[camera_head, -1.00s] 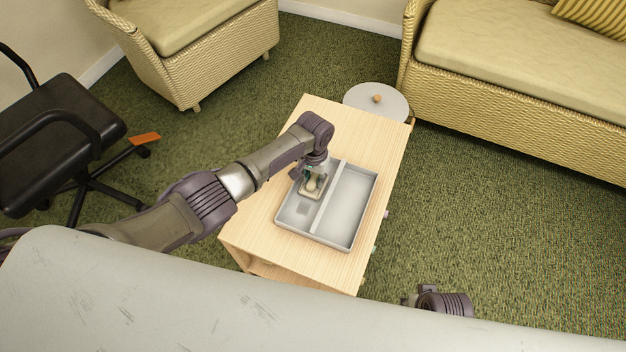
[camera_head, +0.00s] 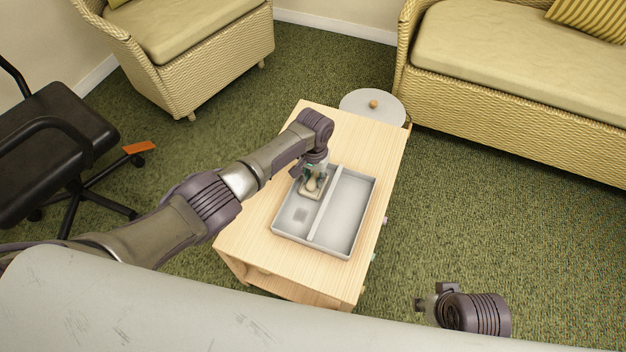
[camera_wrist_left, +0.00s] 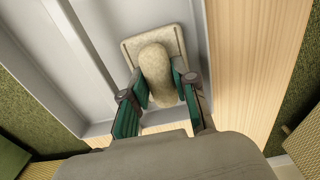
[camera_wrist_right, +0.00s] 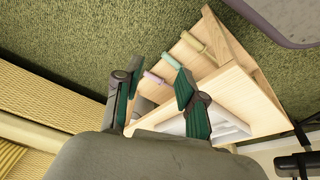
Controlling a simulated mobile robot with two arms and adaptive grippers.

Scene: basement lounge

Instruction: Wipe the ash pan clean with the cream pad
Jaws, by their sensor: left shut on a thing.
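The ash pan (camera_head: 357,213) is a grey two-part tray on a small wooden table, split by a long divider. A darker grey patch (camera_head: 300,214) shows on the floor of its left compartment. The cream pad (camera_head: 311,192) is in that compartment, toward the far end; in the left wrist view the pad (camera_wrist_left: 133,46) lies near the pan wall. My left gripper (camera_head: 314,178) is shut on the pad's rounded handle (camera_wrist_left: 157,72). Whether the pad presses on the floor is hard to tell. My right gripper (camera_wrist_right: 158,72) is open and empty, off the table's near right side.
The wooden table (camera_head: 264,225) has bare top around the pan, with coloured knobs (camera_wrist_right: 171,60) on its side. A round grey-white lidded thing (camera_head: 373,104) stands behind it. A wicker sofa (camera_head: 500,90), wicker armchair (camera_head: 190,50) and black office chair (camera_head: 50,140) stand around.

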